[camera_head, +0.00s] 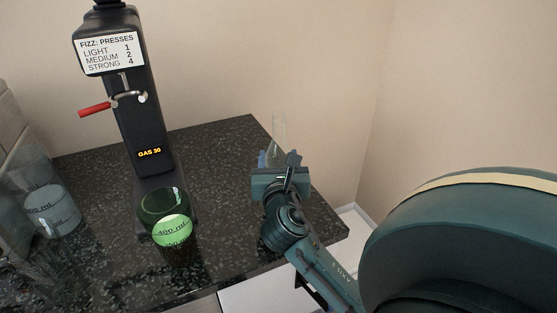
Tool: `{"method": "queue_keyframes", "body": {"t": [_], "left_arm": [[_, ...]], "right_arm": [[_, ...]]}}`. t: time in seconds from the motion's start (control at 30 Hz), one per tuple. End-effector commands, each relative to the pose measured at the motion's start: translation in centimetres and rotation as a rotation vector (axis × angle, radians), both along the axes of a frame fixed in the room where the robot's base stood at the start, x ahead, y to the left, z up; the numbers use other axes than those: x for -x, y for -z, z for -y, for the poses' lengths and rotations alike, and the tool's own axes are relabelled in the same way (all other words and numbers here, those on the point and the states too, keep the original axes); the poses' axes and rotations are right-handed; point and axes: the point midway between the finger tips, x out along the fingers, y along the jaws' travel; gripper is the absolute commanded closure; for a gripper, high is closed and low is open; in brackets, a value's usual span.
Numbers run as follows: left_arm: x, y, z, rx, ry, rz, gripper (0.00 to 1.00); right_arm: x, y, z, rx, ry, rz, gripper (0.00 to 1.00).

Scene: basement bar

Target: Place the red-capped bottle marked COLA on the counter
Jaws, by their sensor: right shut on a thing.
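No red cap and no COLA marking shows in the head view. My right gripper (279,166) reaches over the right part of the dark speckled counter (235,140). It is shut on a clear, see-through bottle-like thing (279,128), whose narrow upper part rises above the fingers. Its lower part is hidden behind the gripper, so I cannot tell whether it touches the counter. My left gripper is out of view.
A black fizz machine (135,120) with a red lever (95,110) and a "GAS 30" display stands on the counter. A green see-through container (165,205) stands before it. A clear measuring cup (52,212) is at left. Walls close off the back and right.

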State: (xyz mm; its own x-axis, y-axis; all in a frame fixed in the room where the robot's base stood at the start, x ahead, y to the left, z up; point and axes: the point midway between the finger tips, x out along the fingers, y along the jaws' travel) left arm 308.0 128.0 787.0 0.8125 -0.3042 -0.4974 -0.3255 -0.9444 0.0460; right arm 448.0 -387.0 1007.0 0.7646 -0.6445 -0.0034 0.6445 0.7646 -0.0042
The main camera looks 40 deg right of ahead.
Motion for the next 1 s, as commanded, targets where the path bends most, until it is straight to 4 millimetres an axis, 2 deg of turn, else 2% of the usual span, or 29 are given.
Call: {"method": "queue_keyframes", "body": {"t": [0.07,0.1,0.33,0.67,0.77,1.0], "left_arm": [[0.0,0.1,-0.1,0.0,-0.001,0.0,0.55],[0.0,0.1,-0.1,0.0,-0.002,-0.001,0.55],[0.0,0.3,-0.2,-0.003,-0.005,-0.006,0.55],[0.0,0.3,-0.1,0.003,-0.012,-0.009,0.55],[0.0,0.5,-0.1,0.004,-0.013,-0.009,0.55],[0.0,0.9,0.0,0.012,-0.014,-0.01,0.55]], "right_arm": [[0.0,0.2,0.0,0.003,-0.001,0.0,0.87],[0.0,0.3,0.0,0.002,-0.001,-0.001,0.45],[0.0,0.3,0.0,0.001,-0.001,-0.001,0.26],[0.0,-0.2,0.0,0.0,-0.001,0.001,0.25],[1.0,0.1,-0.9,-0.001,-0.003,-0.002,0.25],[4.9,0.1,-4.1,-0.004,-0.002,-0.002,0.25]]}}
